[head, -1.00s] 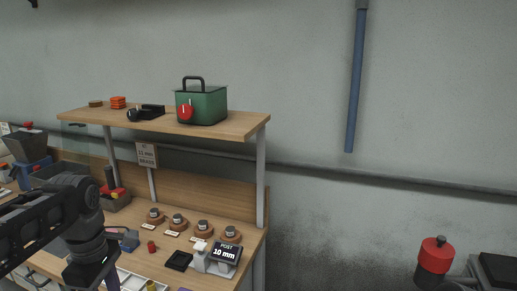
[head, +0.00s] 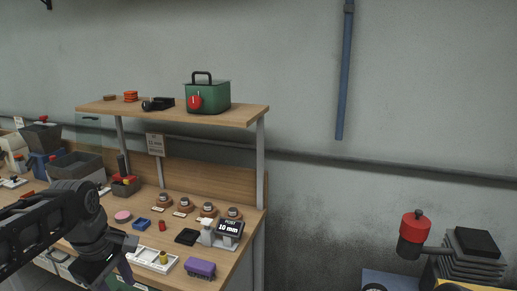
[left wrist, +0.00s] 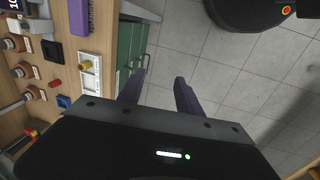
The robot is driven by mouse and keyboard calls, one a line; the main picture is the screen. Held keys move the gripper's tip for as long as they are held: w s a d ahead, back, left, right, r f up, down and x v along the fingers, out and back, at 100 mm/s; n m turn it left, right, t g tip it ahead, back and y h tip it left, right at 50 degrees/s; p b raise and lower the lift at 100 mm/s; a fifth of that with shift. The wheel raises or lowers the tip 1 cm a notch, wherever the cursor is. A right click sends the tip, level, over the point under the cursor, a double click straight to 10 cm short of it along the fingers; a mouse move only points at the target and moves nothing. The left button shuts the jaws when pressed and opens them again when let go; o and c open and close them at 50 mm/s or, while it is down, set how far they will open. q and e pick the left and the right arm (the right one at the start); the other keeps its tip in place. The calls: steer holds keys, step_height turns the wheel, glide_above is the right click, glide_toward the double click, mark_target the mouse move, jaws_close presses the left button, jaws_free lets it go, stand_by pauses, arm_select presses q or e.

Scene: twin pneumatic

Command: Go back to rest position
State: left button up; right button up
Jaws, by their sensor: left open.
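My left gripper (left wrist: 160,78) is open and empty in the left wrist view. Its two purple fingers point past the bench's front edge, over the grey tiled floor. In the head view my left arm comes in from the left, and its gripper end is low in front of the bench (head: 230,262), partly cut off. My right gripper is in neither view.
On the bench are a white tray (head: 137,256) with a yellow piece, a purple block (head: 200,268), a black tray (head: 187,237) and a display (head: 230,228) reading 10 mm. A green box (head: 212,97) stands on the shelf. Tiled floor (left wrist: 220,60) is open beside the bench.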

arm_select(q)
steer(key=w+d+f+m+t+h, duration=0.1)
steer(key=w+d+f+m+t, duration=0.3)
steer(key=w+f, duration=0.3)
steer(key=d+f+m+h, duration=0.1)
steer(key=d+f+m, duration=0.25)
steer(key=f, duration=0.45)
steer(key=d+f+m+h, duration=0.1)
steer(key=d+f+m, duration=0.1)
steer(key=d+f, duration=0.45)
steer(key=s+d+f+m+g, duration=0.1)
steer(key=s+d+f, duration=0.2)
steer(key=s+f, duration=0.4)
steer(key=s+d+f+m+g, duration=0.1)
steer(key=s+d+f+g, duration=0.1)
steer(key=s+f, duration=0.5)
steer(key=s+d+f+m+g+h, duration=0.1)
steer(key=s+d+f, duration=0.4)
steer(key=s, duration=0.7)
step_height(320, 180, down, 2)
steer(key=shift+f+g, duration=0.25)
steer(key=shift+g, duration=0.45)
